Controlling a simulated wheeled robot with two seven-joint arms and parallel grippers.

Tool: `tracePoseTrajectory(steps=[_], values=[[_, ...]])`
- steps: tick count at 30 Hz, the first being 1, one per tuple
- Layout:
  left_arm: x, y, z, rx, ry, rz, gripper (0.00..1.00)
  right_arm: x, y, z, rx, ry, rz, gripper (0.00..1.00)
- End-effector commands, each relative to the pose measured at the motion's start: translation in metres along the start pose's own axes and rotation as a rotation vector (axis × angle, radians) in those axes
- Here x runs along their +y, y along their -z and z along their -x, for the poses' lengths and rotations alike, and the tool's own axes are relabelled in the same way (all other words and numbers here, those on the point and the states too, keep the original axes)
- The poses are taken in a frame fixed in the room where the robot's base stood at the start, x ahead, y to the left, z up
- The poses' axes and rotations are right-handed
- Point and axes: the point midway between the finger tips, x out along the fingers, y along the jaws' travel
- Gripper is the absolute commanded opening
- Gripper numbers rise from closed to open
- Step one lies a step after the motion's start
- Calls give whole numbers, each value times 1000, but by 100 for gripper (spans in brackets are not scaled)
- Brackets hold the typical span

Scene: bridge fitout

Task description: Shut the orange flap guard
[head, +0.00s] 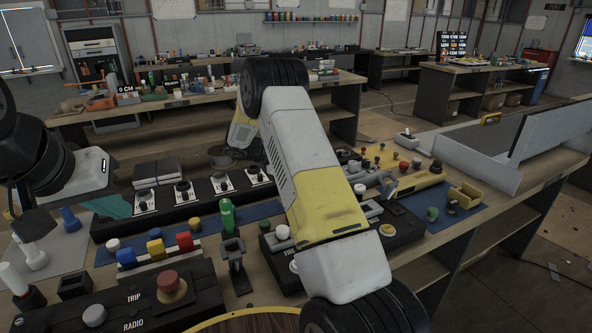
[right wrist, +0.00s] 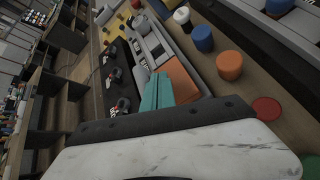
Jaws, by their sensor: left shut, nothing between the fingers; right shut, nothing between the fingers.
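An orange panel, which looks like the flap guard (right wrist: 182,80), shows in the right wrist view beside a grey housing (right wrist: 156,44). Its angle is hard to judge. My right gripper (right wrist: 158,93) has teal fingers, shut and empty, close against the left side of the orange panel in that view; I cannot tell whether they touch. In the head view I cannot make out the flap guard, and my right gripper is hidden behind my right arm. My left gripper (head: 113,207) is shut and empty at the left, over the bench near the joystick panel.
A black panel with several joysticks (head: 185,192) lies along the bench. A green cylinder (head: 227,215), coloured knobs (head: 156,248) and a box with a red button (head: 171,286) stand nearer. A yellow box (head: 412,178) is to the right. The bench is crowded.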

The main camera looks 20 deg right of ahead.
Motion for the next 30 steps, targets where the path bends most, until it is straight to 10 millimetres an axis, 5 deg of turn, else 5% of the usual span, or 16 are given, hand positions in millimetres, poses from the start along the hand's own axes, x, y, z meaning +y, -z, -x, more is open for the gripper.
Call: tracePoseTrajectory(steps=[8,30], values=[[0,0,0,0,0,0,0,-5,-13,9,0,0,1,0],[0,0,0,0,0,0,0,-21,22,66,1,0,0,0]])
